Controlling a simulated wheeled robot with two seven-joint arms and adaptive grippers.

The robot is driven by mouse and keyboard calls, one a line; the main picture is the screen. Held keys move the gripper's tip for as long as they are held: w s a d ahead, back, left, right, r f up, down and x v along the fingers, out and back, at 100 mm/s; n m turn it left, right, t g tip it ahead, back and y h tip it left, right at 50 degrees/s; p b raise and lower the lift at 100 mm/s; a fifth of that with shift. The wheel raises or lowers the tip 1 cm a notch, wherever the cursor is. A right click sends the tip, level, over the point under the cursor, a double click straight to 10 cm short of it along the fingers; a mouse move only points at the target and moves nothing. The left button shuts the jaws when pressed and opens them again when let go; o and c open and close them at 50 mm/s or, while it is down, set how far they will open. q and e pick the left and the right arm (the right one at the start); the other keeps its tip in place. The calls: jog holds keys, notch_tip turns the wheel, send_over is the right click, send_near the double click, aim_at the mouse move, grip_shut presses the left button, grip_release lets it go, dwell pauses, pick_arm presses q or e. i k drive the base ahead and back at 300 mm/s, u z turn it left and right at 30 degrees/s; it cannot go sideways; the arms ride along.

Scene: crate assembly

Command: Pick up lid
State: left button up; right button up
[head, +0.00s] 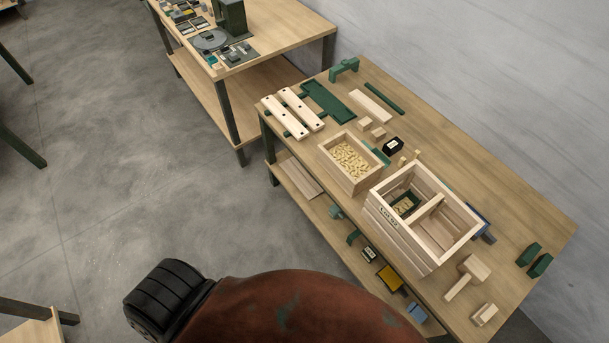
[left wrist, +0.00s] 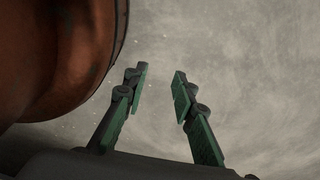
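The lid appears to be the pale slatted wooden panel (head: 293,112) at the far left end of the workbench; it lies on green supports, with dark dots at its slat ends. The wooden crate (head: 380,213) stands open on the same bench, with a divider and a small dark green tray of pale pieces inside. My left gripper (left wrist: 158,82) shows in the left wrist view with its green-padded fingers apart and nothing between them, above the grey floor. In the head view neither gripper shows. My right gripper is out of view.
An open box of pale pegs (head: 335,165) stands between the panel and the crate. A wooden mallet (head: 467,276) and green blocks (head: 534,260) lie at the right end. A second table (head: 262,25) stands behind. Grey floor (head: 130,150) is clear at left.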

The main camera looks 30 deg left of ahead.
aim_at(298, 178)
jog(key=u, duration=1)
